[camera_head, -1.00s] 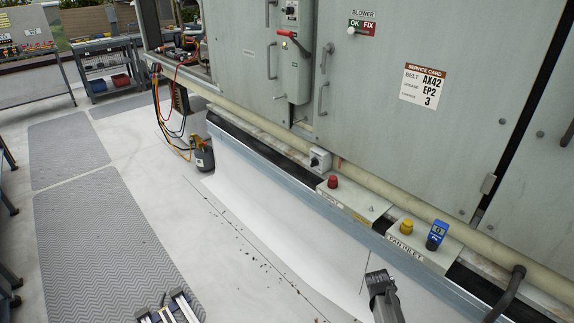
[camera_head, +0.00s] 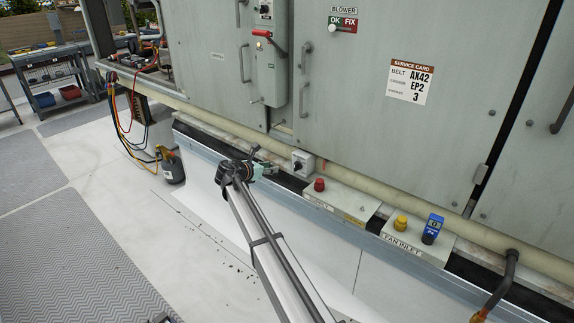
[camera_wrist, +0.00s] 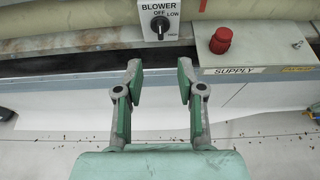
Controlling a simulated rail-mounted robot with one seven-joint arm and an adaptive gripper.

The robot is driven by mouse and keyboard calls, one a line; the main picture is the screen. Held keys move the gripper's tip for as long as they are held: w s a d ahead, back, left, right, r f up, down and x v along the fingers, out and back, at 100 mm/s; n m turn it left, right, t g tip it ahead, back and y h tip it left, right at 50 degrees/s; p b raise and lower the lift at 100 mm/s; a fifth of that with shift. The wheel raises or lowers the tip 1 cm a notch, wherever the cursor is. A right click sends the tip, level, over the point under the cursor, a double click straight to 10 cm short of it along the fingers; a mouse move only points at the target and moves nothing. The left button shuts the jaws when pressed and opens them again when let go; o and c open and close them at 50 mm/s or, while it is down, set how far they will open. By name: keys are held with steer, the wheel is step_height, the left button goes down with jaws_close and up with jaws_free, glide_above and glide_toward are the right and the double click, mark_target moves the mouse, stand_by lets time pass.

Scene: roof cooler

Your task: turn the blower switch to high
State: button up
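The blower switch (camera_head: 302,163) is a small grey-white box with a dark knob, low on the unit's ledge in the head view.
A supply box (camera_wrist: 255,52) with a red knob (camera_head: 319,185) sits right of the switch. Further right are a yellow knob (camera_head: 401,222) and a blue meter (camera_head: 433,228). A cream pipe (camera_head: 355,182) runs behind the switch.

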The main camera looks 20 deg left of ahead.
mark_target(295, 164)
steer(key=p+x, duration=0.2)
steer(key=x, duration=1.5)
steer(key=shift+f, duration=0.3)
steer(key=shift+w, duration=0.1)
jaws_close()
